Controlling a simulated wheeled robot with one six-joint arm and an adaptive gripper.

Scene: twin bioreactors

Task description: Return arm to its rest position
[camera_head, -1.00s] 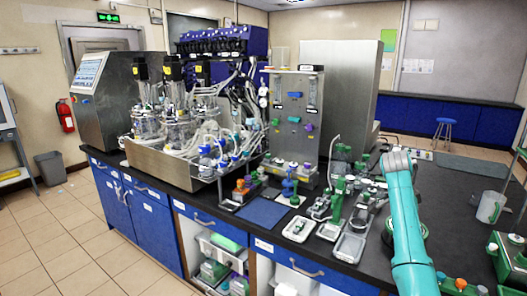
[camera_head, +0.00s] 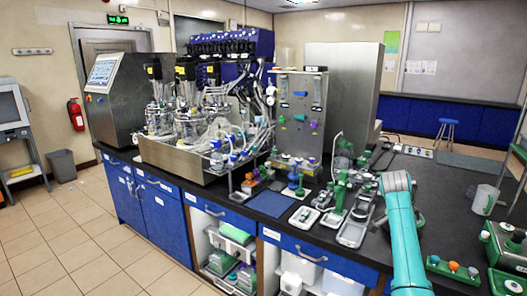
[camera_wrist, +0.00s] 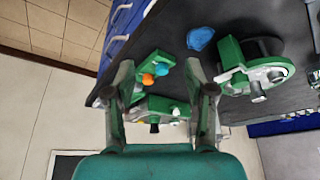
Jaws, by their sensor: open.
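My teal arm (camera_head: 403,240) rises from the bottom right of the head view to a grey joint (camera_head: 397,182) over the black bench. The gripper end cannot be made out in the head view. In the wrist view my gripper (camera_wrist: 160,72) is open, with its two grey fingers apart and nothing between them. Past the fingers lie a green block with orange and blue knobs (camera_wrist: 155,68) and a green device with a dark wheel (camera_wrist: 250,68); I cannot tell that the fingers touch either.
The black bench (camera_head: 455,190) carries twin glass bioreactors (camera_head: 190,115), a steel panel (camera_head: 298,120), small trays (camera_head: 303,217), a clear jug (camera_head: 485,198) and green devices (camera_head: 510,245) at right. Tiled floor (camera_head: 70,230) is open at left, with a grey bin (camera_head: 62,165).

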